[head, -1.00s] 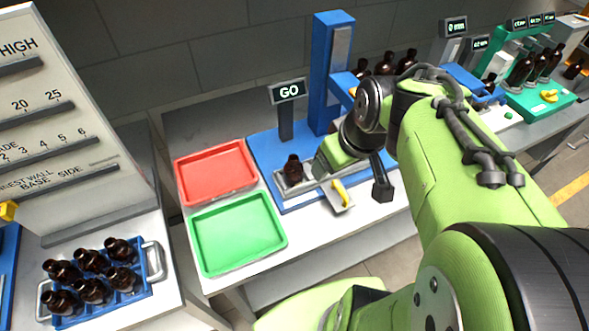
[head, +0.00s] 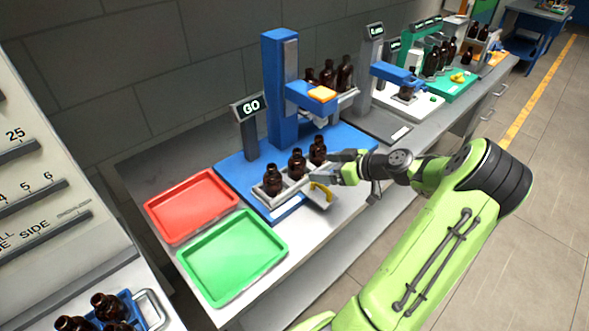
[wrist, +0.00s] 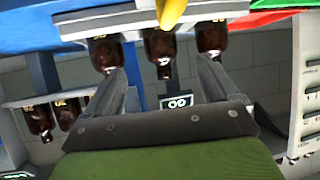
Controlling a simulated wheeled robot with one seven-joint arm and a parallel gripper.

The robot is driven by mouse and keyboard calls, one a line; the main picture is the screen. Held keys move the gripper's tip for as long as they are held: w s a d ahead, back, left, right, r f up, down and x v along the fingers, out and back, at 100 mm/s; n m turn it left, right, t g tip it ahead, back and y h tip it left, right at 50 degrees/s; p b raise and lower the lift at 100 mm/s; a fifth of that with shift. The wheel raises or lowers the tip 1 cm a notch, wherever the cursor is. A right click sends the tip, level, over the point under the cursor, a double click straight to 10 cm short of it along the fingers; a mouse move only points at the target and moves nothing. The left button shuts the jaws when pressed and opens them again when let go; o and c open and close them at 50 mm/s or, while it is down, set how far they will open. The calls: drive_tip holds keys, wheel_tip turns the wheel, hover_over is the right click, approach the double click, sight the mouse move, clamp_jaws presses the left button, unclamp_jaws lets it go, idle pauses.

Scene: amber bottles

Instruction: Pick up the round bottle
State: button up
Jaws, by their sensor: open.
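Three dark amber bottles stand upright in a row in a metal holder on the blue station: a near-left one (head: 273,181), a middle one (head: 297,164) and a far-right one (head: 318,150). I cannot tell by shape which is the round bottle. My gripper (head: 335,172) is just right of the row, apart from it and empty. In the wrist view, which is upside down, my gripper (wrist: 162,72) is open, its fingers spread, with the middle bottle (wrist: 160,45) between them, farther off. The outer bottles (wrist: 105,52) (wrist: 212,38) show beside the fingers.
A yellow handle (head: 321,191) sits at the holder's front. A red tray (head: 150,207) and a green tray (head: 190,270) lie empty on the left. More bottles (head: 327,75) stand on a rack behind.

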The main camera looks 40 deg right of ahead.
sight(305, 166)
drive_tip(key=x, duration=0.9)
drive_tip(key=shift+w+r, duration=0.1)
drive_tip(key=shift+r, duration=0.05)
drive_tip(key=shift+c, duration=1.2)
drive_tip(key=c, duration=0.9)
